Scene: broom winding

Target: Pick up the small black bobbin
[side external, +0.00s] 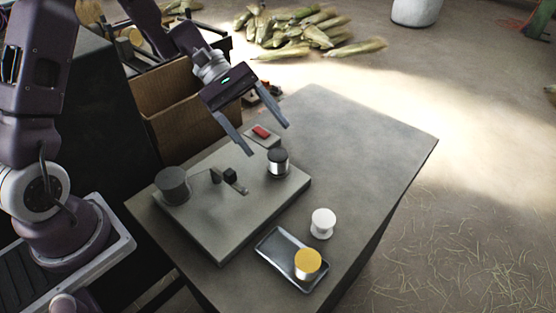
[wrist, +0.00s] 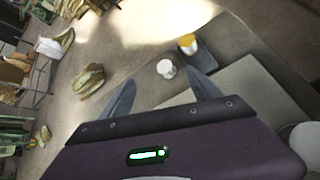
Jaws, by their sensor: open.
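The small black bobbin (side external: 278,160) stands upright on the grey plate (side external: 215,231), near its far right corner. It has a dark top and a pale, shiny lower part. My gripper (side external: 268,140) is open and empty, with its fingers spread and pointing down. In the side view its fingertips appear just above and behind the bobbin; the exact height gap cannot be told. In the wrist view the two fingers (wrist: 162,86) stand apart, and I cannot make out the black bobbin there.
A larger dark grey cylinder (side external: 172,185) and a small black bracket (side external: 230,175) are on the plate. A red button box (side external: 262,133) sits behind. A white spool (side external: 322,222) and a tray (side external: 272,258) holding a yellow-topped spool (side external: 308,262) are in front. The table's right side is clear.

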